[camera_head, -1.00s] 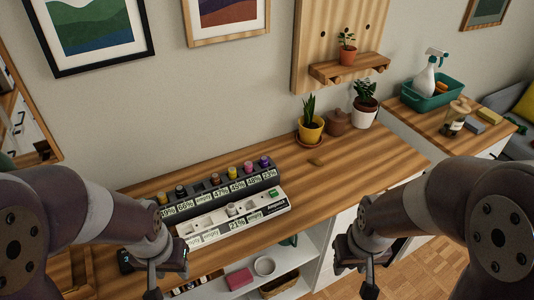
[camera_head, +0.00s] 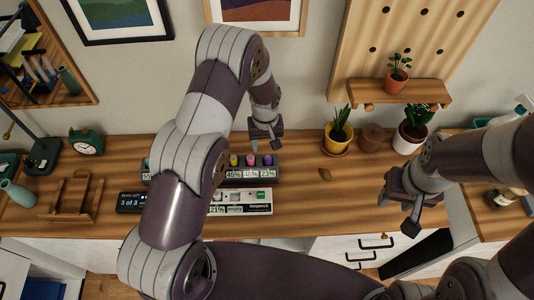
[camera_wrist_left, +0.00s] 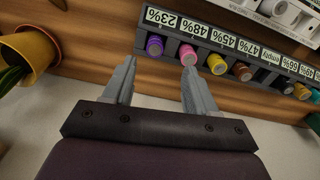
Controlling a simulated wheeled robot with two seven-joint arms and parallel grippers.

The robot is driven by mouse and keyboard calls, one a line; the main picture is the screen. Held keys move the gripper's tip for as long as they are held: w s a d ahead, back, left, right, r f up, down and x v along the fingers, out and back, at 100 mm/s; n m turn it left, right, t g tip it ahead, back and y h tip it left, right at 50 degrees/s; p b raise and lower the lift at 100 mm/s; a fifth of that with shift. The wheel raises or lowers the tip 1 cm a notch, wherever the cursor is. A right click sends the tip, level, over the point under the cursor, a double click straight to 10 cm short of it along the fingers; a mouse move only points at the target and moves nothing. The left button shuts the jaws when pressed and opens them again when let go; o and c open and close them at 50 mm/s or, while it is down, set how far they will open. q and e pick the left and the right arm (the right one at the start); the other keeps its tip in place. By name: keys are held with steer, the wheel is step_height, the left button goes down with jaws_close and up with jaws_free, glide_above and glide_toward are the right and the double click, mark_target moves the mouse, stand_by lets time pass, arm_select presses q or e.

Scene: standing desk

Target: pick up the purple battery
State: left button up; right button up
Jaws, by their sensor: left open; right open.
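The purple battery (camera_head: 267,159) stands at the right end of the dark battery rack (camera_head: 240,175), by the 23% label. In the left wrist view the purple battery (camera_wrist_left: 154,46) shows between and beyond the fingertips of my left gripper (camera_wrist_left: 159,66). The pink battery (camera_wrist_left: 188,54) beside it lines up with one fingertip. My left gripper (camera_head: 266,144) is open and empty just behind the rack's right end in the head view; I cannot tell its exact height. My right gripper (camera_head: 397,214) is open and empty near the desk's front edge.
A yellow pot with a plant (camera_head: 338,138) stands right of the rack. A white charger strip (camera_head: 245,203) lies in front of it. A wall shelf (camera_head: 400,92) is above right. My left arm hides the rack's left part. The desk right of the rack is mostly clear.

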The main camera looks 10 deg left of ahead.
mark_target(268, 157)
arm_select(q)
steer(key=f, duration=0.1)
steer(key=f+p, duration=0.1)
steer(key=f, duration=0.1)
steer(key=shift+w+d+f+p, duration=0.3)
steer(key=shift+w+d+p, duration=0.05)
steer(key=f, duration=0.1)
steer(key=f+p, duration=0.1)
steer(key=f, duration=0.1)
steer(key=shift+s+f, duration=0.2)
steer(key=shift+f, duration=0.3)
steer(key=shift+w, duration=0.1)
steer(key=c, duration=0.7)
jaws_close()
arm_select(e)
steer(key=r, duration=0.3)
steer(key=shift+w+d+r, duration=0.1)
steer(key=shift+w+d, duration=0.1)
steer(key=shift+w, duration=0.05)
